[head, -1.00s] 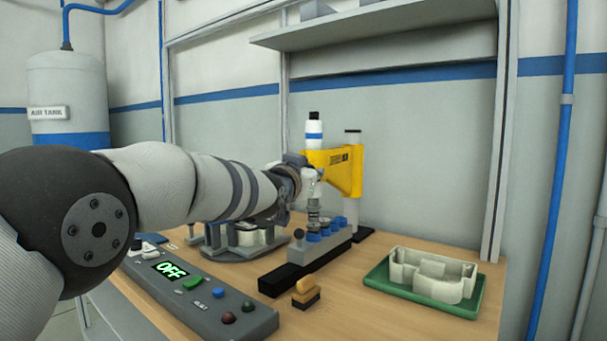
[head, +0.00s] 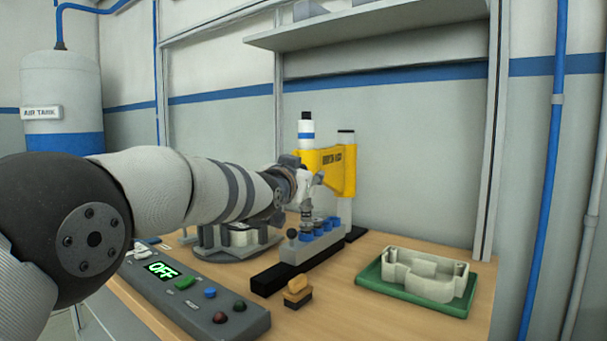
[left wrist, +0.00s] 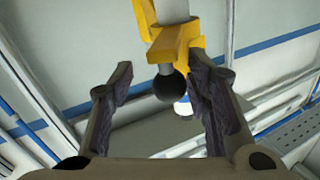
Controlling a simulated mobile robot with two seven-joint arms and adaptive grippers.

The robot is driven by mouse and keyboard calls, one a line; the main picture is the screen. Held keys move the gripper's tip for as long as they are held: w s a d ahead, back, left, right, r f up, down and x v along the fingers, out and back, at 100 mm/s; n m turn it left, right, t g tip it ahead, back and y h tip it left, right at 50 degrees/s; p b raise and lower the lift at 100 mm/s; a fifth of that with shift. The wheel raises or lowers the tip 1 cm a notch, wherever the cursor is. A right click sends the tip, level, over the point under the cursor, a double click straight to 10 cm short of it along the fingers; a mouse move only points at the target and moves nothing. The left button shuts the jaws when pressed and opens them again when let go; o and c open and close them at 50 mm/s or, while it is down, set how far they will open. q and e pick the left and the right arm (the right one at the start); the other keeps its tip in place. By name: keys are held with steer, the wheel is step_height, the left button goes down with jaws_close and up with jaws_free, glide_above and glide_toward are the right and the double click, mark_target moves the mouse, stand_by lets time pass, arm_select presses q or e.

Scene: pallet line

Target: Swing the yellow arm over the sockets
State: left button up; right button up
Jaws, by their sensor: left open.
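The yellow arm (head: 338,168) stands at the back of the bench and reaches left from its grey post (head: 346,140). A white cylinder with a blue band (head: 306,133) rises at its left end. A grey block with blue-ringed sockets (head: 318,232) lies below it. My left gripper (head: 312,180) is in front of the yellow arm's left part. In the left wrist view, the yellow arm (left wrist: 180,45) carries a black ball knob (left wrist: 172,88) on a stem. The open jaws (left wrist: 158,92) stand on either side of this knob, with visible gaps. My right gripper is not in view.
A control box (head: 190,295) with a green OFF display stands front left. A green tray (head: 395,285) with a pale moulded part lies at right. A small tan-and-black block (head: 298,292) sits in front of the sockets. A shelf (head: 370,28) hangs above.

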arm_select(q)
steer(key=shift+s+a+r, duration=0.15)
steer(key=shift+s+a, duration=0.05)
steer(key=shift+s, duration=0.25)
steer(key=v, duration=1.1)
steer(key=shift+d, duration=0.1)
